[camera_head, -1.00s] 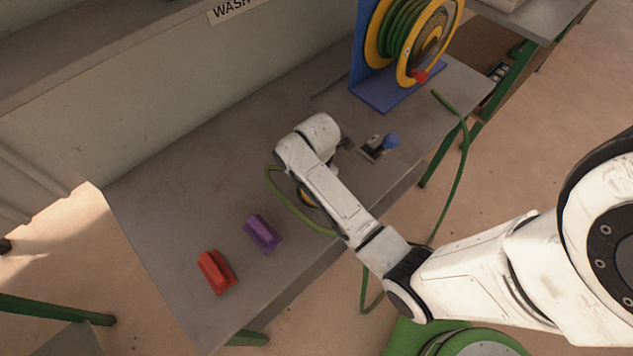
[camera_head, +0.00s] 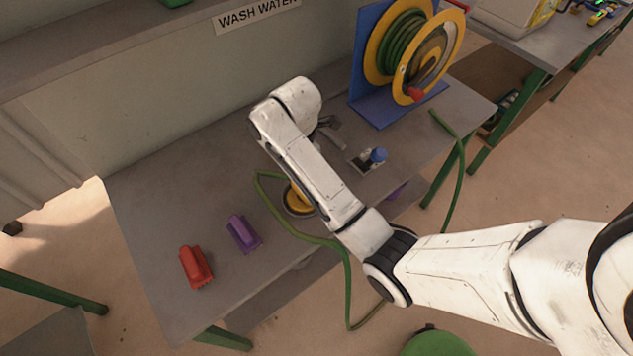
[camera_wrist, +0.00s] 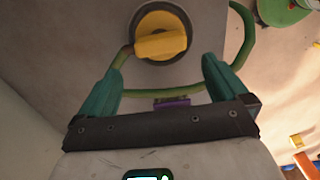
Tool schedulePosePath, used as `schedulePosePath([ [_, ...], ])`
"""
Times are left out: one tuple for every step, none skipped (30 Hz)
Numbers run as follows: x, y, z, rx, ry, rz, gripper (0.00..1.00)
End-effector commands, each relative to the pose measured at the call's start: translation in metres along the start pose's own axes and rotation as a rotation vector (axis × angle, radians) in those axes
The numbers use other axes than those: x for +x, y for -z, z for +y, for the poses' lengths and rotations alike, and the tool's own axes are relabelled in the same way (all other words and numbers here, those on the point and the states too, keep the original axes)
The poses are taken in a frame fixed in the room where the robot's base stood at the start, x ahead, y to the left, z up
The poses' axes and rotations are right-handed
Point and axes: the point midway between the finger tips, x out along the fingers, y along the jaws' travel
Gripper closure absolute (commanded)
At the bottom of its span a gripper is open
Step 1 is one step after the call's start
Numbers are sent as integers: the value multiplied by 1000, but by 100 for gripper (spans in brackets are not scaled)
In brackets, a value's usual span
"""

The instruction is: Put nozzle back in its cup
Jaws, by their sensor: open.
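The yellow nozzle (camera_wrist: 160,40) shows in the wrist view at the top centre, inside a dark round rim, the cup (camera_wrist: 184,18). It appears to stand in the cup. In the head view the nozzle (camera_head: 294,194) and cup rim (camera_head: 292,211) are partly hidden behind my arm. The green hose (camera_head: 270,208) curves past them on the bench. My gripper (camera_wrist: 163,68) is open, its green fingers apart and empty. In the wrist view the nozzle lies beyond the fingertips, with a visible gap. In the head view my gripper is mostly hidden by the arm.
A purple block (camera_head: 243,233) and a red block (camera_head: 196,266) sit on the grey bench (camera_head: 160,220) at front left. A hose reel (camera_head: 410,50) stands on a blue stand at the back right. A small device with a blue knob (camera_head: 378,155) is right of my arm.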

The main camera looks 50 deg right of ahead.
Motion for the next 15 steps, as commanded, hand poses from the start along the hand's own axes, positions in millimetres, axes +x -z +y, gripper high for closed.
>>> schedulePosePath([
  [-6, 2, 4, -2, -1, 0, 0],
  [-8, 3, 6, -1, -1, 0, 0],
  [-10, 4, 7, -1, -1, 0, 0],
  [-12, 5, 8, -1, 0, 0, 0],
  [-12, 6, 8, 0, 0, 0, 0],
  [-13, 6, 9, 0, 1, 0, 0],
  [-14, 6, 9, 0, 1, 0, 0],
  [-14, 6, 9, 1, 1, 0, 0],
  [-13, 7, 7, 7, 2, 1, 0],
  [-11, 9, 5, 15, 2, 3, 0],
  [-9, 11, 2, 29, 1, 5, 0],
  [-4, 15, -4, 60, 0, 10, 0],
  [0, 19, -11, 92, -2, 14, 0],
  [5, 24, -19, 132, -2, 19, 0],
  [12, 30, -32, 197, -4, 26, 0],
])
